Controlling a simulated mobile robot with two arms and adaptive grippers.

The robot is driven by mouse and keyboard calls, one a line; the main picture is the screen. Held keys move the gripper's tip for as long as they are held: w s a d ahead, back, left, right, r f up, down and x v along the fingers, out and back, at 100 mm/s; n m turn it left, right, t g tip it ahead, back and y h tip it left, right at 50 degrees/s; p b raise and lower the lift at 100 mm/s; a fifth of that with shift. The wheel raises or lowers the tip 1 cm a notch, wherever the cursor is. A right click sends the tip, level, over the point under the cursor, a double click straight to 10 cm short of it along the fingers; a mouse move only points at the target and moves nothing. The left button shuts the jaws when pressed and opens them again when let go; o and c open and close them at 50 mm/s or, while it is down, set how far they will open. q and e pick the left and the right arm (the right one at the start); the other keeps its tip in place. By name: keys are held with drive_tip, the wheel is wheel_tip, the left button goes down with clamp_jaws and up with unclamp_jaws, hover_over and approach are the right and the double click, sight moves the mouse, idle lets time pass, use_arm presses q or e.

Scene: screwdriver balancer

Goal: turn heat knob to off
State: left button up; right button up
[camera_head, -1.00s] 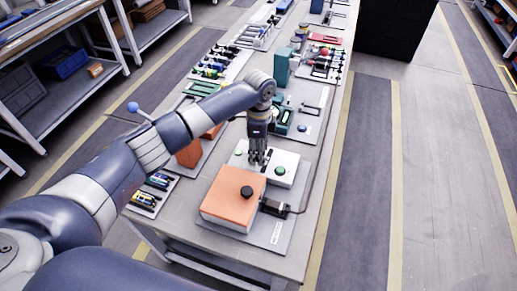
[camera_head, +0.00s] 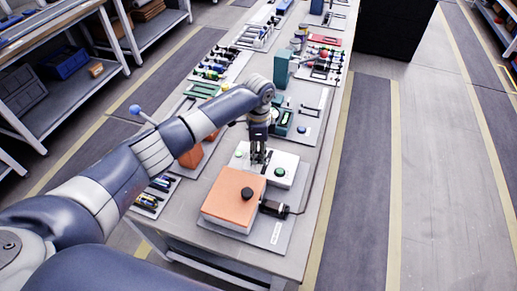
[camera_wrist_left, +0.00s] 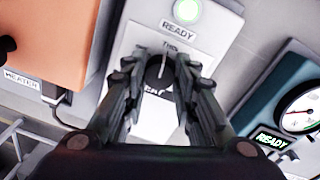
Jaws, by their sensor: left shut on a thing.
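The heat knob (camera_wrist_left: 158,74) is a dark round dial with a pale pointer line, on a white control box. It shows in the left wrist view under a lit green lamp marked READY (camera_wrist_left: 187,10). Lettering ending in "EAT" shows below it, partly covered. My left gripper (camera_wrist_left: 162,62) points down at the box with its fingers shut on the heat knob, one on each side. In the head view, my left gripper (camera_head: 258,158) stands over the white control box (camera_head: 291,162), and its fingers hide the knob. My right gripper is in neither view.
An orange box (camera_head: 228,203) with a black knob on top stands in front of the control box. It is labelled HEATER in the wrist view (camera_wrist_left: 45,30). A teal unit with a gauge (camera_wrist_left: 300,112) stands close by. Tools on trays fill the bench behind.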

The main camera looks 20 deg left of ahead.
use_arm(q)
drive_tip(key=n+p, duration=0.4)
drive_tip(key=shift+r, duration=0.25)
drive_tip(key=shift+c, duration=0.2)
drive_tip(key=n+p, duration=0.3)
drive_tip(key=n, duration=0.1)
drive_tip(key=shift+f, duration=0.1)
drive_tip(key=shift+f+n+p, duration=0.1)
drive_tip(key=shift+n+p, duration=0.65)
drive_tip(key=shift+n, duration=0.35)
drive_tip(key=o, duration=1.1)
drive_tip(key=r, duration=1.2)
drive_tip(key=shift+w+a, duration=0.15)
drive_tip(key=shift+a, duration=0.2)
